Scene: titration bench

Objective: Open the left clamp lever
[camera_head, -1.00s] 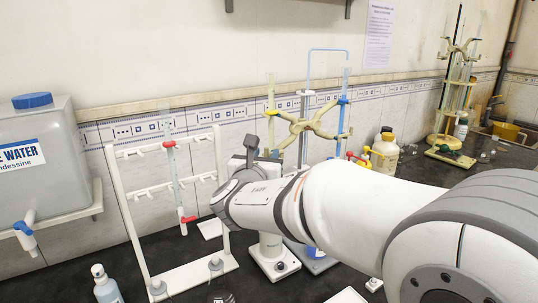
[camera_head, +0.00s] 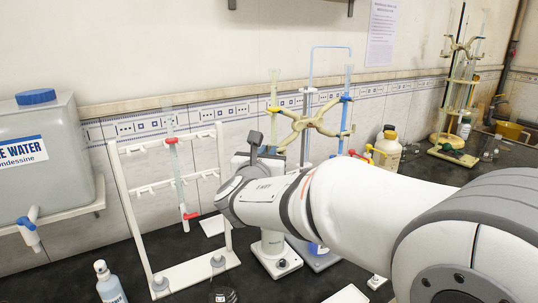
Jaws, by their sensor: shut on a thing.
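A pale double clamp (camera_head: 312,124) is fixed on a stand behind my arm, holding a burette on each side. Its left end carries a yellow lever (camera_head: 273,109) at the left burette (camera_head: 274,88). Its right end carries a blue lever (camera_head: 346,99). I cannot tell how far either lever is turned. My arm reaches in from the right, and its wrist ends in front of and below the clamp's left side. My gripper and fingertips are hidden behind the wrist, so contact with the lever cannot be seen.
A white rack (camera_head: 185,272) holding a burette with red fittings stands left of my wrist. A water tank (camera_head: 45,165) and a spray bottle (camera_head: 108,284) are further left. A white device with a knob (camera_head: 282,264) is below my arm. Bottles (camera_head: 388,148) stand behind it.

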